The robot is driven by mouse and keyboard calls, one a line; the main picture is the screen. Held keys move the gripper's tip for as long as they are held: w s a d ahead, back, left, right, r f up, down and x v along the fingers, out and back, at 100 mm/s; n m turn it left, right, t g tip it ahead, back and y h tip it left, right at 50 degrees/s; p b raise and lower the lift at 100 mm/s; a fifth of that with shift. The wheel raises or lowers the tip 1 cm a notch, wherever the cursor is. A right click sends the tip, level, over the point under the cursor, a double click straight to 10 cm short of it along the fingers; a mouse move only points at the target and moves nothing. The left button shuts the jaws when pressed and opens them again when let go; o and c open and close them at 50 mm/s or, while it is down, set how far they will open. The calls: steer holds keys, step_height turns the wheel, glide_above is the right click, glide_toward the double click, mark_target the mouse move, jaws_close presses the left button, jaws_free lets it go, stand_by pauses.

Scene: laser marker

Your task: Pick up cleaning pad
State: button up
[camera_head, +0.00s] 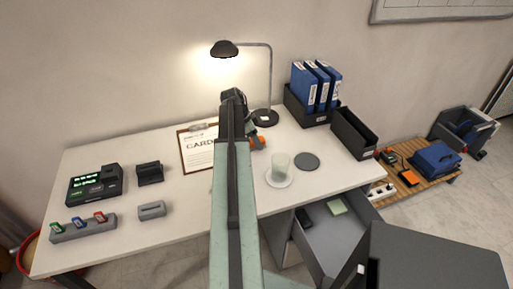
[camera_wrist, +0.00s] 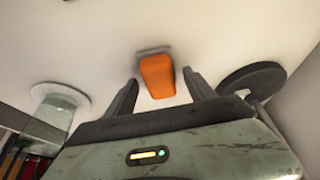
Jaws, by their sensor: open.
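An orange block with a grey edge, which looks like the cleaning pad (camera_wrist: 158,76), lies on the white desk. In the wrist view it sits between the tips of my gripper (camera_wrist: 161,79). The fingers are apart, with a gap on each side of the block. I cannot tell the height of the fingertips above the desk. In the head view the orange block (camera_head: 258,142) is partly hidden behind my arm, right of the clipboard.
A glass on a white saucer (camera_head: 279,179), a dark round coaster (camera_head: 307,161) and the lit lamp's base (camera_head: 265,118) stand nearby on the desk (camera_head: 180,235). The clipboard (camera_head: 199,152) lies left of my arm. An open drawer (camera_head: 330,236) holds a pale green pad (camera_head: 337,206).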

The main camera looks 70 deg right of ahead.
jaws_close()
steer(key=shift+r, duration=0.15)
